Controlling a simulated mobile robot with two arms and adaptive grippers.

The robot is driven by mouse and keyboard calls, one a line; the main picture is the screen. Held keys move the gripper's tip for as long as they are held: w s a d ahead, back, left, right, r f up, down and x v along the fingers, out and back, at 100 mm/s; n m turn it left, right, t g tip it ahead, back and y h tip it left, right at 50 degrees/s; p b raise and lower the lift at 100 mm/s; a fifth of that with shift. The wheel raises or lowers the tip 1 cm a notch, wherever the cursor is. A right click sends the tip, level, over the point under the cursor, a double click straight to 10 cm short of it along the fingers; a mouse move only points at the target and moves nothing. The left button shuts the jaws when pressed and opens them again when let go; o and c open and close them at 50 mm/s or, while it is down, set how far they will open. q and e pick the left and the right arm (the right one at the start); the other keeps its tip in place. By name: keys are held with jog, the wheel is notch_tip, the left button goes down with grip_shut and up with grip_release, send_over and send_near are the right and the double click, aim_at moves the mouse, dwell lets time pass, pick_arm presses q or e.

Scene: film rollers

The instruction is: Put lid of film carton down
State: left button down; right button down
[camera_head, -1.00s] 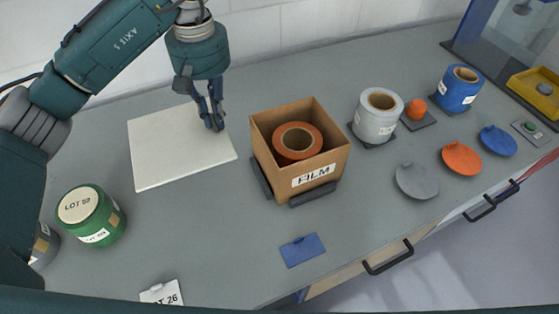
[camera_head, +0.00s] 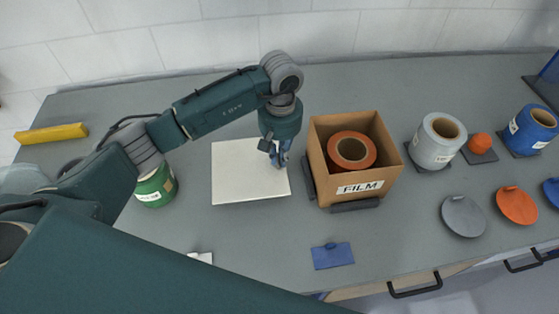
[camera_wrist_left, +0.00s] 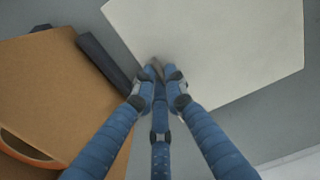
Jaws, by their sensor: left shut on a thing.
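The lid of the film carton, an off-white square panel (camera_head: 245,175), lies flat-looking on the grey worktop left of the carton. It also fills the upper part of the left wrist view (camera_wrist_left: 220,45). My left gripper (camera_head: 278,160) is at the lid's right edge, its blue fingers closed together. In the left wrist view its fingertips (camera_wrist_left: 160,75) meet at the lid's edge by a small grey piece, and the exact grip is partly hidden. The open brown film carton (camera_head: 362,200) stands just to the right with an orange roller (camera_head: 351,150) inside. My right gripper is out of view.
Dark brackets (camera_head: 355,206) edge the carton. A green pot (camera_head: 155,187) stands left of the lid. A white roller (camera_head: 437,140), grey disc (camera_head: 463,216) and orange disc (camera_head: 517,205) are on the right. A blue card (camera_head: 332,256) lies in front; the wall is behind.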

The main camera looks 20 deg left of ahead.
pick_arm(q)
notch_tip(320, 180, down, 3)
jog(key=shift+f+p, duration=0.15)
jog(key=shift+p, duration=0.15)
jog(key=shift+f, duration=0.1)
jog(key=shift+f+b, duration=0.1)
jog(key=shift+b, duration=0.2)
jog(key=c, duration=1.8)
grip_release()
